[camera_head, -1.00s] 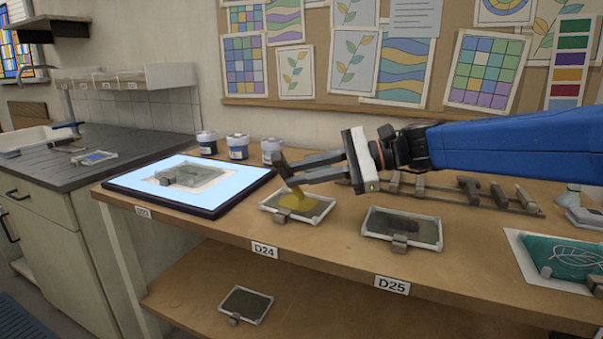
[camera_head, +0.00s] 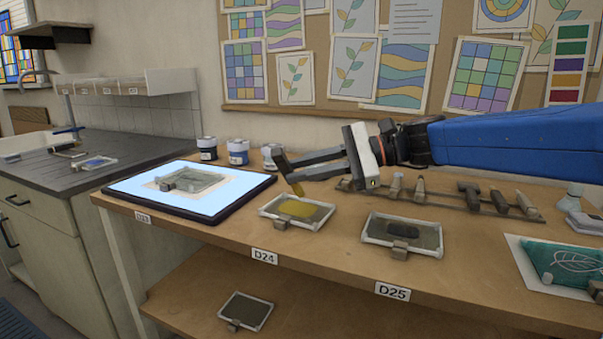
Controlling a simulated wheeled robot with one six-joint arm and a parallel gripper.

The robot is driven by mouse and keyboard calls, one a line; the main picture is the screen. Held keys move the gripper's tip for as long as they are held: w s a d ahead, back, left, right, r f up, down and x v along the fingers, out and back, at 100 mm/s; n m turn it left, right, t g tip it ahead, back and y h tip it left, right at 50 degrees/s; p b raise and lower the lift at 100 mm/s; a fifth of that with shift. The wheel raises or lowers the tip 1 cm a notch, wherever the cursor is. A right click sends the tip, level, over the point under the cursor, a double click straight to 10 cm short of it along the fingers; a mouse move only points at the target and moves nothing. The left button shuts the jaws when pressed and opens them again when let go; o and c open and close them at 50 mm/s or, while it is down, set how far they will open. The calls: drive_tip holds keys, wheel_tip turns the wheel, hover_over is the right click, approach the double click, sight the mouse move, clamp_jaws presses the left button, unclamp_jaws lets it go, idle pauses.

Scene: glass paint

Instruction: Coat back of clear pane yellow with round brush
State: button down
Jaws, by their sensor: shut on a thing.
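My gripper (camera_head: 290,168) is shut on a brush (camera_head: 282,161) with a dark handle and a yellow tip, tilted down to the right. The yellow tip (camera_head: 297,189) is just above the back of a pale-framed tray or pane (camera_head: 272,216) at D24; I cannot tell if it touches. A yellow paint patch (camera_head: 303,208) covers part of its grey surface.
A similar framed piece (camera_head: 437,240) with a dark patch is at D25, another (camera_head: 245,310) on the lower shelf. Several jars (camera_head: 238,150) stand behind the lit panel. A rack of tools (camera_head: 470,196) is behind D25. A teal leaf-patterned piece (camera_head: 570,262) lies right.

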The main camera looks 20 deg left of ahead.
drive_tip(key=shift+r, duration=0.1)
drive_tip(key=shift+r, duration=1.9)
